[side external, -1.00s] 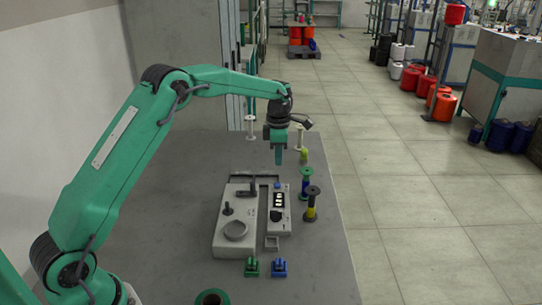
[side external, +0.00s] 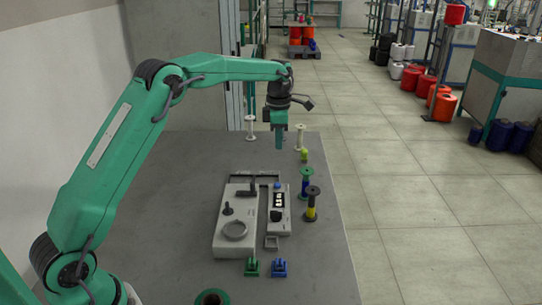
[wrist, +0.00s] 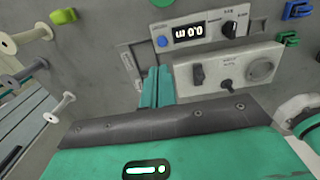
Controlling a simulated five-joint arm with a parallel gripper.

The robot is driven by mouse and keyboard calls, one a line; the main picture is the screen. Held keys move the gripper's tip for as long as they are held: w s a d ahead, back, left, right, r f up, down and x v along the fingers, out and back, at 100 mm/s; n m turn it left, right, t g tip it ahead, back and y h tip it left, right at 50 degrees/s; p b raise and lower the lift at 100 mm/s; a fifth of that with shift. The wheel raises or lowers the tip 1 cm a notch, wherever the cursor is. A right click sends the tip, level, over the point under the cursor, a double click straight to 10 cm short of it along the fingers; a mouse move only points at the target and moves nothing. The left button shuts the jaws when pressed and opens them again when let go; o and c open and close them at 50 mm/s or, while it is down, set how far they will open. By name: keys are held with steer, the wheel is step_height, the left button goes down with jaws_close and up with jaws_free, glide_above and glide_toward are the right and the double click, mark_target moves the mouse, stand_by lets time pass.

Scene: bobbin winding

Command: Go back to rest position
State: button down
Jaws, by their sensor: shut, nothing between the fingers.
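My gripper (side external: 279,146) hangs pointing down above the back part of the grey table (side external: 165,210), behind the winding machine. Its fingers are together with nothing between them. The closed fingers also show in the wrist view (wrist: 157,86). The grey bobbin winding machine (side external: 236,236) stands below and in front of my gripper, apart from it. Its control panel with a lit display (wrist: 188,32) shows in the wrist view.
Two empty white bobbins (side external: 250,127) stand at the back. A green-and-blue spool (side external: 306,184), a black-and-yellow spool (side external: 312,203) and a small lime item (side external: 304,155) line the right. Green (side external: 252,267) and blue (side external: 280,267) small parts lie in front. The left table is clear.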

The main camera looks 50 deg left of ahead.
steer(key=shift+r, duration=0.1)
steer(key=s+d+r+m+t, duration=0.3)
steer(key=s+d+r+m, duration=0.1)
steer(key=s+r+m, duration=1.05)
steer(key=s+d+f+m+t, duration=0.1)
steer(key=s+f+m, duration=0.2)
steer(key=s+m, duration=0.3)
steer(key=s+d+f+m+t, duration=0.1)
steer(key=s+m, duration=0.5)
steer(key=s, duration=0.9)
step_height(320, 180, down, 2)
steer(key=shift+s+d+f, duration=0.15)
steer(key=shift+s+d, duration=0.2)
steer(key=shift+d, duration=0.25)
